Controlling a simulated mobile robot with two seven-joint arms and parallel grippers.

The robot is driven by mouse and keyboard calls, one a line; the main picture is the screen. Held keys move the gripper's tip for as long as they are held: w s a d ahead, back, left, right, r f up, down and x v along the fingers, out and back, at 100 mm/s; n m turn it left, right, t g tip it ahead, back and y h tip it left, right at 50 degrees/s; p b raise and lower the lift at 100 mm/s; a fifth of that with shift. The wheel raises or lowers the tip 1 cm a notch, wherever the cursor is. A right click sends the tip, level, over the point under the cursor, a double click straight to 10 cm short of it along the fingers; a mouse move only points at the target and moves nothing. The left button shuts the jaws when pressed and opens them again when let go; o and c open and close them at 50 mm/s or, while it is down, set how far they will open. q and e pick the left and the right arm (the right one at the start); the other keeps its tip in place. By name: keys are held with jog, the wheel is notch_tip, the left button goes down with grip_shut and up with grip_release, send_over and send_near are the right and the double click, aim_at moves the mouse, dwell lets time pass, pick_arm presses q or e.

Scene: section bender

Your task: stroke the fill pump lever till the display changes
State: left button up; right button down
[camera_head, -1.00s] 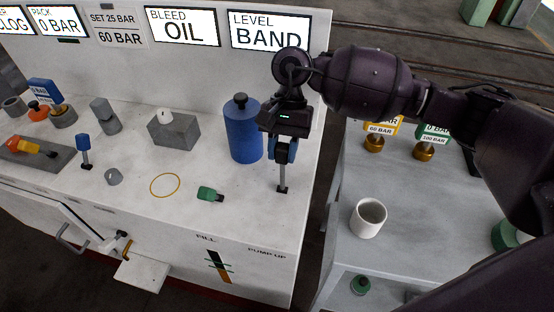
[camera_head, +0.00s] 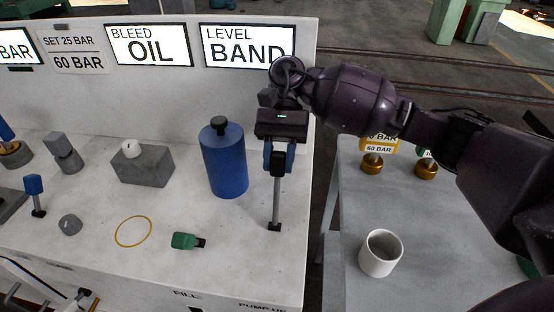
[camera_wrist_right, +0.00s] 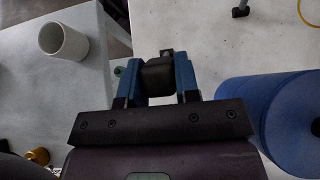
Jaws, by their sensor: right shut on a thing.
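My right gripper (camera_head: 278,158) has blue fingers closed around the black grip of the pump lever (camera_head: 275,207). The lever's thin grey rod stands nearly upright from the white bench top near its right edge. In the right wrist view the black grip (camera_wrist_right: 159,74) sits between both blue fingers. On the back panel, the level display (camera_head: 247,46) reads BAND and the bleed display (camera_head: 149,46) reads OIL. FILL and PUMP UP labels are on the bench front below the lever, partly cut off. My left gripper is not in view.
A blue cylinder (camera_head: 224,165) stands close left of the lever. A green-handled piece (camera_head: 185,241) and a yellow ring (camera_head: 133,231) lie on the bench. A white cup (camera_head: 380,253) stands on the grey table at right, across a gap.

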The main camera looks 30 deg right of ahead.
jog(key=c, duration=0.8)
grip_release()
jog(key=shift+w+d, duration=0.1)
jog(key=shift+w, duration=0.05)
jog(key=shift+c, duration=0.2)
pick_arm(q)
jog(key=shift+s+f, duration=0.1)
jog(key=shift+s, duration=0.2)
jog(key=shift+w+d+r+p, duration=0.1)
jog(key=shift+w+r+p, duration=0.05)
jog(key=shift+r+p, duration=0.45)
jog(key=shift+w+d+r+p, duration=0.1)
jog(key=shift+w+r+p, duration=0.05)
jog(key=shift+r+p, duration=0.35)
pick_arm(e)
notch_tip(320, 180, up, 20)
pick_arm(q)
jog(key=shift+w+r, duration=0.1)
